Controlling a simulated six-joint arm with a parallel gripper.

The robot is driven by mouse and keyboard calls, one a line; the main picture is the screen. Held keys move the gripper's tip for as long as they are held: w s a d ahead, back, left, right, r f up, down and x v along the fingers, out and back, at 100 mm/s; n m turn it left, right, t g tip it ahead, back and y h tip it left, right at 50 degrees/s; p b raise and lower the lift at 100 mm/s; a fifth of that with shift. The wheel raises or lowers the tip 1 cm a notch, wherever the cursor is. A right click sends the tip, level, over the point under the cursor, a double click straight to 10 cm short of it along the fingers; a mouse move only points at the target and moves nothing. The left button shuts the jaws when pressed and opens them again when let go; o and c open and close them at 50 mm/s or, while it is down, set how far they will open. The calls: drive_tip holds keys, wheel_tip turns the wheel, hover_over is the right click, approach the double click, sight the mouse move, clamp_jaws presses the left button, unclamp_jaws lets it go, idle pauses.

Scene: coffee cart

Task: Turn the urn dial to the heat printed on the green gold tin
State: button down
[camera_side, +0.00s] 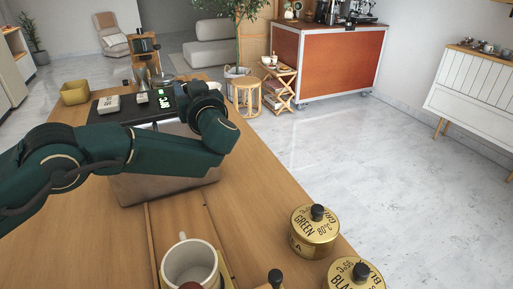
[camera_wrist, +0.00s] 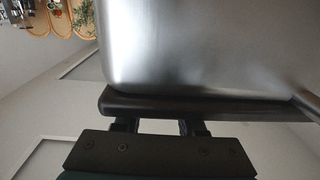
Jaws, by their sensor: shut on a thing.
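The green gold tin (camera_side: 315,232) stands at the right of the table in the side view, with a black knob on its lid. Its print reads "GREEN 80°C". A metal-sided box (camera_side: 165,188), seemingly the urn, stands partly behind my green arm. In the wrist view a smooth steel body (camera_wrist: 200,45) with a dark lower edge fills the space right before my gripper (camera_wrist: 160,127). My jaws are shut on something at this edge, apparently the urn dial. The fingertips and the dial are hidden, so its setting cannot be read. In the side view my arm hides the gripper.
A second gold tin (camera_side: 355,274), its label partly cut off, stands near the front edge. A white mug (camera_side: 190,265) is at the front middle.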

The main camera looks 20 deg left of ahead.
drive_tip(key=shift+m+t+h, duration=0.6)
drive_tip(key=shift+t+h, duration=0.1)
drive_tip(key=c, duration=0.5)
unclamp_jaws()
drive_tip(key=shift+v, duration=2.6)
